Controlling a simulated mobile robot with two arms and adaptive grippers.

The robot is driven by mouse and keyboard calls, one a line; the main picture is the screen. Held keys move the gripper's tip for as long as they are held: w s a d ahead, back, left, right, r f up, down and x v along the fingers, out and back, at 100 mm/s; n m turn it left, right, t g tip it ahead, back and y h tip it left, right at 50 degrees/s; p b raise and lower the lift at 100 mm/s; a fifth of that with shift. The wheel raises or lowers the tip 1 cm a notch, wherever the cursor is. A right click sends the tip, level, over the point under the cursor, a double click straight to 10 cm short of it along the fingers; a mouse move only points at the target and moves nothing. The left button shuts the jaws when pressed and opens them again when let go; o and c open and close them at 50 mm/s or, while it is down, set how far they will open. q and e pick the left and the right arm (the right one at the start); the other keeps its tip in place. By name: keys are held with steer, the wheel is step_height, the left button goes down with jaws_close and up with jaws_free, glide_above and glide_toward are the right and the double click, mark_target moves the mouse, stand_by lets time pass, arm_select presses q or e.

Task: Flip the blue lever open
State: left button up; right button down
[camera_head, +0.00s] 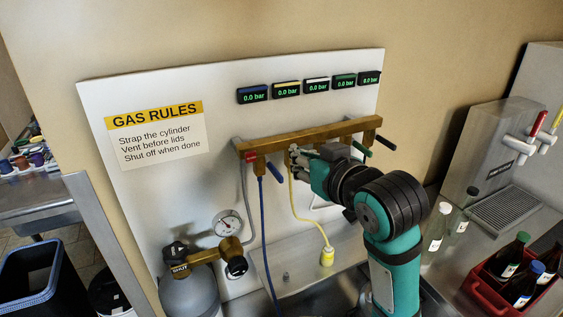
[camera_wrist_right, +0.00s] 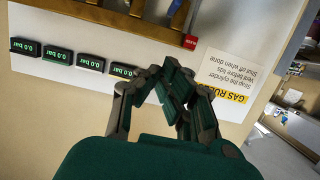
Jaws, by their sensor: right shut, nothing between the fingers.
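The blue lever (camera_head: 275,172) is a short dark blue handle near the left end of the brass manifold (camera_head: 310,136), above the hanging blue hose (camera_head: 266,235). It slants down to the right. My right gripper (camera_head: 297,156) is just to the right of the lever, in front of the manifold, and appears apart from it. Its fingers are shut and empty, and their tips meet in the right wrist view (camera_wrist_right: 180,85). The gripper hides part of the manifold and whatever lever sits behind it. My left gripper is out of view.
A yellow hose (camera_head: 296,205) hangs close below my right gripper. Pressure displays (camera_head: 287,89) line the board above. A red bottle crate (camera_head: 487,297) is at lower right.

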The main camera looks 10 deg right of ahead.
steer(key=p, duration=0.3)
glide_above(281, 175)
steer(key=shift+s+d+f, duration=0.1)
steer(key=shift+s+f, duration=0.1)
steer(key=shift+f, duration=0.25)
steer(key=shift+s+f, duration=0.15)
steer(key=shift+f, duration=0.3)
steer(key=f, duration=0.1)
steer(key=w+f+p, duration=0.1)
steer(key=f, duration=0.1)
steer(key=shift+f, duration=0.2)
steer(key=shift+s+f, duration=0.2)
steer(key=shift+f, duration=0.35)
steer(key=shift+w, duration=0.1)
steer(key=shift+f, duration=0.1)
